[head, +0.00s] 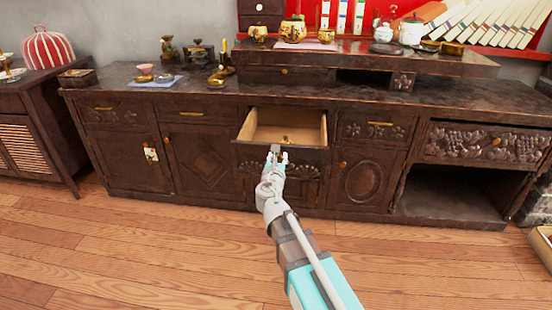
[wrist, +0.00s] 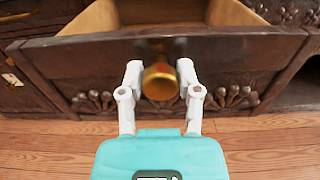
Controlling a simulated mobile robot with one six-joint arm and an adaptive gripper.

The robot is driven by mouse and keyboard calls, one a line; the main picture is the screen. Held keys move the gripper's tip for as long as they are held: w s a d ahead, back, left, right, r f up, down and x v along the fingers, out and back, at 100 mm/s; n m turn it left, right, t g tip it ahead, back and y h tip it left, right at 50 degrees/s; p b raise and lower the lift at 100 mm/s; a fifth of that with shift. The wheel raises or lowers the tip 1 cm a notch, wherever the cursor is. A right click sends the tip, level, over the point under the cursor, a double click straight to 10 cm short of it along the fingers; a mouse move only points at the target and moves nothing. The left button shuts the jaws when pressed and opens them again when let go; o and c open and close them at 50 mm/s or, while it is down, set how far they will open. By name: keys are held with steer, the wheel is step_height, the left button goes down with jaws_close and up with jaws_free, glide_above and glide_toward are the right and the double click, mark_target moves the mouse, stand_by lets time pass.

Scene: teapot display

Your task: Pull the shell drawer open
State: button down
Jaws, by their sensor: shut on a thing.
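The shell drawer (head: 262,141) is pulled out of the middle of the dark carved cabinet, and its pale wooden inside shows from above. It also shows in the wrist view (wrist: 235,52), with rounded carvings along its lower front. A round brass knob (wrist: 160,80) sits at the middle of the drawer front. My gripper (head: 276,150) is at that front, and in the wrist view its two pale fingers (wrist: 160,86) are shut on the knob, one on each side. In the head view my gripper partly hides the knob.
Closed drawers and doors flank the open drawer. An open niche (head: 455,190) is at the right. The wooden floor (head: 150,250) in front is clear.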

steer(key=shift+s, duration=0.1)
steer(key=shift+c, duration=1.5)
jaws_free()
steer(key=s, duration=0.7)
steer(key=shift+s+a, duration=0.15)
steer(key=shift+s, duration=0.1)
